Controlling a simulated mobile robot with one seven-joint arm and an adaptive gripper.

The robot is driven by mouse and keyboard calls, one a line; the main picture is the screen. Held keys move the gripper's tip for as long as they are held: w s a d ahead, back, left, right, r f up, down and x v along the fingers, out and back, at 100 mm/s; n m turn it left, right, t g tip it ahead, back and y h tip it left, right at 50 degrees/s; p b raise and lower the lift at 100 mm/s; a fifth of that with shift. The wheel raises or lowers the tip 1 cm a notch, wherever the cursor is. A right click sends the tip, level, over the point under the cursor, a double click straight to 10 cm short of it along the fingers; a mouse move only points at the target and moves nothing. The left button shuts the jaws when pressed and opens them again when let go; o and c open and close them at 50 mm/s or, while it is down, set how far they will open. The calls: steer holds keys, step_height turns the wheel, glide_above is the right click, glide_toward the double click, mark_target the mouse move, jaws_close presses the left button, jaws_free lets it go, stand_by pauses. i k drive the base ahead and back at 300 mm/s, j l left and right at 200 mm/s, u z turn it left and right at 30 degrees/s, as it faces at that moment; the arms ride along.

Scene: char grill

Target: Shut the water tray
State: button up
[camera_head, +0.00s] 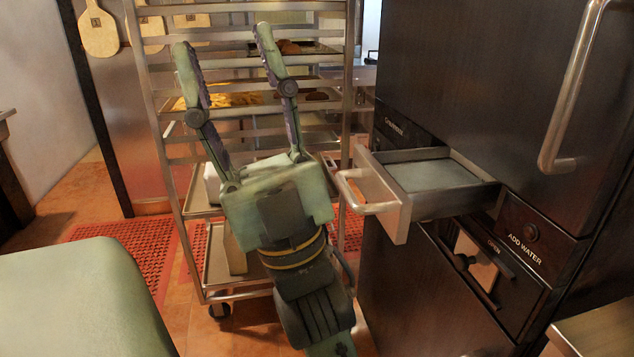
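The water tray (388,204) is a metal drawer with a curved handle (362,197) on its front. It is pulled out of the dark grill cabinet, right of the picture's middle, and a pale flat inside shows. An "ADD WATER" label (525,248) sits to its right on the cabinet. My gripper (222,42) is raised just left of the tray, with its green and grey fingers pointing up and spread apart. It is open and empty. Its body is near the tray handle, with a small gap in the picture; the depth between them is hard to tell.
A metal rack (156,120) on wheels with food trays stands behind my gripper. A large vertical door handle (571,88) sticks out at the upper right. A small lower compartment (478,262) lies below the tray. Red mats (130,252) cover part of the tiled floor.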

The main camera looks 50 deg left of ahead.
mark_target(402, 188)
steer(key=u, duration=1.1)
steer(key=k+j+z, duration=0.25)
steer(key=z, duration=0.15)
steer(key=k+j+z, duration=0.35)
steer(key=i+j, duration=0.05)
